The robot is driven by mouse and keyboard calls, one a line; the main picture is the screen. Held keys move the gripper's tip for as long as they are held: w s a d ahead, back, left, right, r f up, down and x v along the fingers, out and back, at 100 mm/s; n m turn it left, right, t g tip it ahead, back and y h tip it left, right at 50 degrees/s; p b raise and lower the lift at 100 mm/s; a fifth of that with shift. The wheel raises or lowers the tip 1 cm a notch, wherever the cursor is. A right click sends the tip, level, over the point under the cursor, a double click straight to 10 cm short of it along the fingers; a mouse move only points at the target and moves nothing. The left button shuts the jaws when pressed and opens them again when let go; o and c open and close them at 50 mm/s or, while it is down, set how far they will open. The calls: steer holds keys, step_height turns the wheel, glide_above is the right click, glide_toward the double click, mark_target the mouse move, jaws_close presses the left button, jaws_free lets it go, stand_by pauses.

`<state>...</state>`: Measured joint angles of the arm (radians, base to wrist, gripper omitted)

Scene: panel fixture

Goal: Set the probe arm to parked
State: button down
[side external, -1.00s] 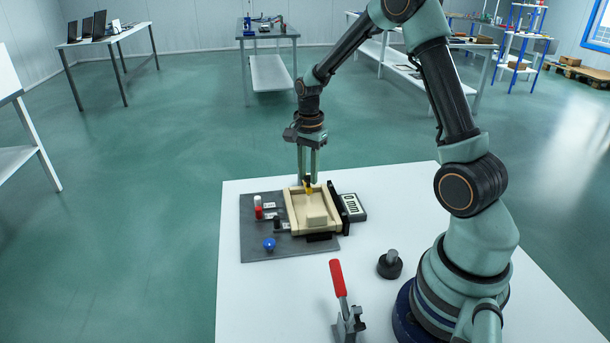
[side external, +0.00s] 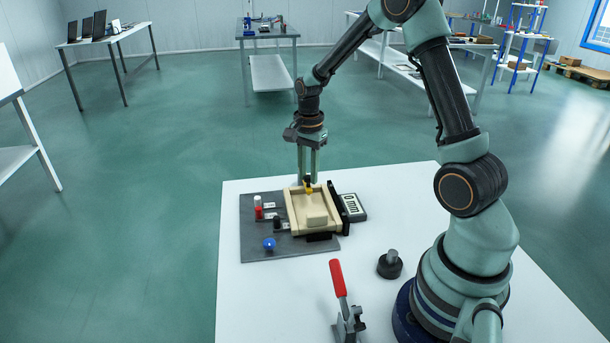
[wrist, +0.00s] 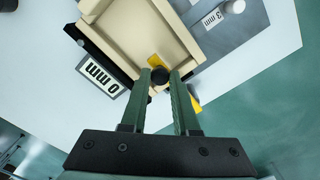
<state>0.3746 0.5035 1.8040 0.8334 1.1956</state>
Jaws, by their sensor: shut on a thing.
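The fixture has a cream tray (side external: 290,212) with raised walls and a block inside. A small yellow piece (side external: 309,190) with a black knob lies at the tray's far wall; I take it for the probe arm. In the wrist view the yellow piece (wrist: 155,60) shows beyond the fingers, and more yellow shows beside the right finger. My gripper (side external: 308,180) points down over the far wall. In the wrist view my gripper (wrist: 165,77) is shut on the black knob (wrist: 160,75). The fingers hide part of the yellow piece.
A display (side external: 353,207) reading 0 mm stands right of the tray. A red-handled clamp (side external: 338,278) and a black round part (side external: 390,265) stand nearer on the white table (side external: 290,280).

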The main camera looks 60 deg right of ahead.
steer(key=shift+a, duration=0.1)
stand_by(0.4)
steer(key=shift+w+a+m, duration=0.55)
steer(key=shift+w+m, duration=0.2)
steer(key=shift+m, duration=0.35)
steer(key=w+m, duration=0.1)
steer(key=w+a+m, duration=0.1)
steer(key=shift+m, duration=0.3)
steer(key=w+d+m, duration=0.2)
steer(key=w+m, duration=0.8)
steer(key=m, duration=0.3)
steer(key=shift+d, duration=0.15)
steer(key=shift+w, duration=0.1)
steer(key=c, duration=0.7)
jaws_free()
steer(key=shift+o, duration=0.2)
